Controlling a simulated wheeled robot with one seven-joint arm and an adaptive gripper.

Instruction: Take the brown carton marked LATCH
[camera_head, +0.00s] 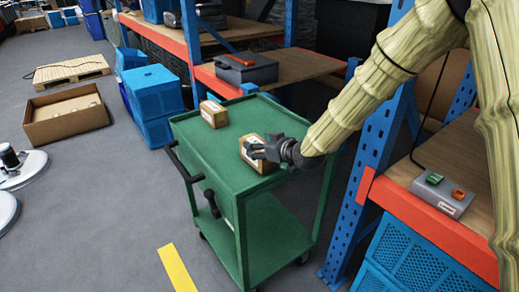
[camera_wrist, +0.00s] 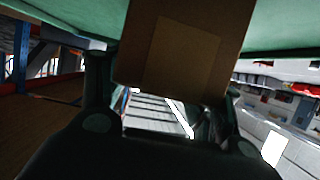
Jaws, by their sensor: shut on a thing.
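A brown carton (camera_head: 262,148) with a pale label is at the right end of the green cart's top (camera_head: 205,150). My gripper (camera_head: 270,151) reaches in from the right and is shut on this carton. In the wrist view the brown carton (camera_wrist: 180,48) sits between the two dark fingers (camera_wrist: 165,85), with the green surface behind it. I cannot read the label's wording, nor tell whether the carton touches the cart top. A second brown carton (camera_head: 213,113) with a pale label stands apart near the cart's far left corner.
A blue rack upright (camera_head: 372,150) with orange beams stands close right of the cart. A grey box with buttons (camera_head: 442,194) lies on the right shelf. Blue crates (camera_head: 152,92) and an open cardboard box (camera_head: 66,116) are on the floor at left.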

